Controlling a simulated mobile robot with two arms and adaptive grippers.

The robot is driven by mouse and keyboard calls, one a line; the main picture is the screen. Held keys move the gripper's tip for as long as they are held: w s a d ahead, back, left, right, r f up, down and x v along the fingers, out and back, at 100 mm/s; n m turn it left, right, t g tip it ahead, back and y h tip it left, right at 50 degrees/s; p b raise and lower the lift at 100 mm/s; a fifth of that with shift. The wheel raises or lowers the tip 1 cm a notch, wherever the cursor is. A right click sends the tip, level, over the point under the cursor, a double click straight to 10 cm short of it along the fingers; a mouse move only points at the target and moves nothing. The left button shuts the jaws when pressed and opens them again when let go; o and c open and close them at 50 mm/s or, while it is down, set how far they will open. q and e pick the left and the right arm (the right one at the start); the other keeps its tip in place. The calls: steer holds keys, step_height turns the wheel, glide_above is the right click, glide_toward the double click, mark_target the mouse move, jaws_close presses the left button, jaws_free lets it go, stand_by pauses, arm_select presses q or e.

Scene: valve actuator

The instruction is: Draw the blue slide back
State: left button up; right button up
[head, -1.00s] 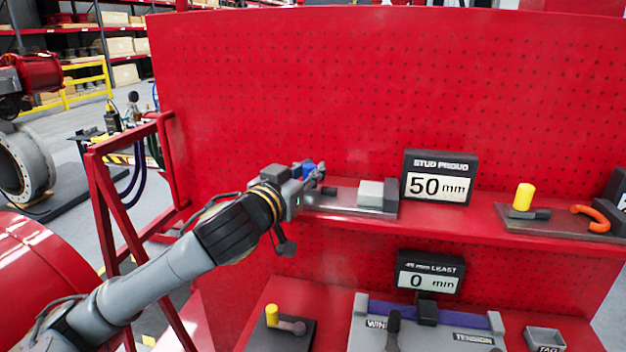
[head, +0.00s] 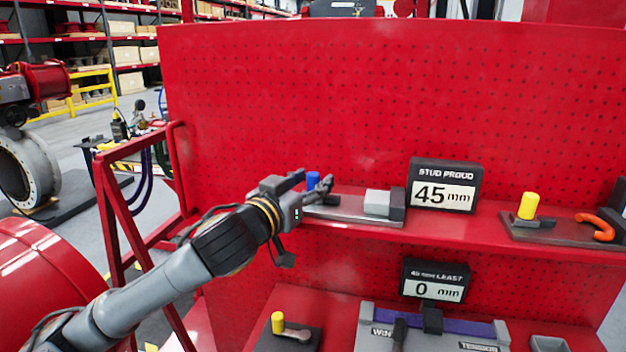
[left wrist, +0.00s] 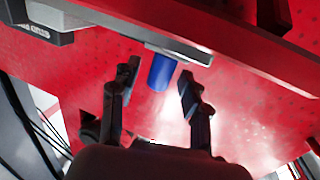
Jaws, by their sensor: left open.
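The blue slide's handle (head: 313,179) is a short upright blue peg at the left end of a grey plate (head: 345,210) on the upper red shelf. My left gripper (head: 309,187) is at this peg, with its fingers open. In the left wrist view the blue peg (left wrist: 162,72) stands between the two spread fingers of the gripper (left wrist: 160,88), with a gap on each side. A pale grey block (head: 377,202) sits toward the right end of the plate. The sign "STUD PROUD" (head: 444,186) behind it reads 45 mm. My right gripper is not in view.
On the same shelf to the right are a yellow peg (head: 527,206) and an orange hook-shaped handle (head: 597,229). A red perforated panel (head: 390,105) stands behind. Below are another yellow peg (head: 278,322) and a sign (head: 435,281) reading 0 mm.

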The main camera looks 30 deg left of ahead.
arm_select(q)
steer(key=s, duration=0.6)
